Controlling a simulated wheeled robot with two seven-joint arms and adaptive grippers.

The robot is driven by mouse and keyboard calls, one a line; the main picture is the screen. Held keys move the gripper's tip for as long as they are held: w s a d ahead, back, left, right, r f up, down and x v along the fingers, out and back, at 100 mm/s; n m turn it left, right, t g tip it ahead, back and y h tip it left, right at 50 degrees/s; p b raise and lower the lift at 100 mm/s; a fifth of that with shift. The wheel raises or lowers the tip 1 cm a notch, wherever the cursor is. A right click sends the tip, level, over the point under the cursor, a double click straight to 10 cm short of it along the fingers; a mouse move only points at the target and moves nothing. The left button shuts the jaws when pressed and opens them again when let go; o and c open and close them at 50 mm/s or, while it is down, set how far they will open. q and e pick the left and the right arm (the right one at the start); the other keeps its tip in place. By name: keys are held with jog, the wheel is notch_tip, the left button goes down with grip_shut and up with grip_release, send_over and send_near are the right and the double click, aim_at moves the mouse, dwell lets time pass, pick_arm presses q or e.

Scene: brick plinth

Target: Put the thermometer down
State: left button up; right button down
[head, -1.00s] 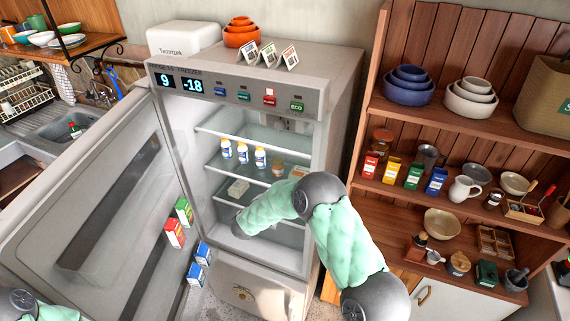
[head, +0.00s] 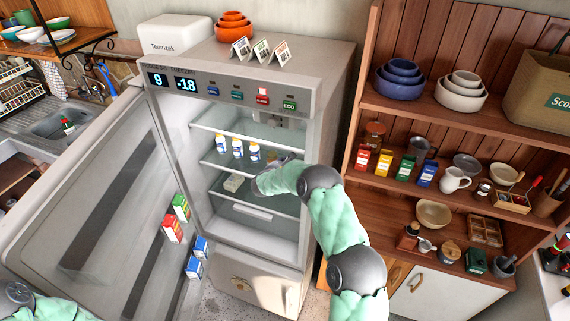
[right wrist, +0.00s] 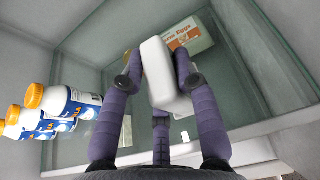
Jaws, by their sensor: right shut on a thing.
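My right gripper (right wrist: 158,62) is shut on a smooth white block with rounded edges, the thermometer (right wrist: 159,72), in the right wrist view. Its display face does not show. In the head view my right gripper (head: 262,184) is inside the open fridge at shelf height, and the thermometer cannot be made out there. A glass shelf (right wrist: 85,35) lies beyond the thermometer in the wrist view; I cannot tell whether they touch. My left gripper is out of view; only part of that arm shows at bottom left.
White bottles with orange caps (right wrist: 50,98) stand left of the gripper. A carton with an orange label (right wrist: 190,38) lies just behind the thermometer; a pale box (head: 233,183) shows in the head view. The fridge door (head: 75,200) is open, carrying several cartons (head: 172,228).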

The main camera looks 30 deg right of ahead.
jog(key=shift+a, duration=0.15)
jog(key=c, duration=0.9)
grip_release()
jog(key=shift+f, duration=0.1)
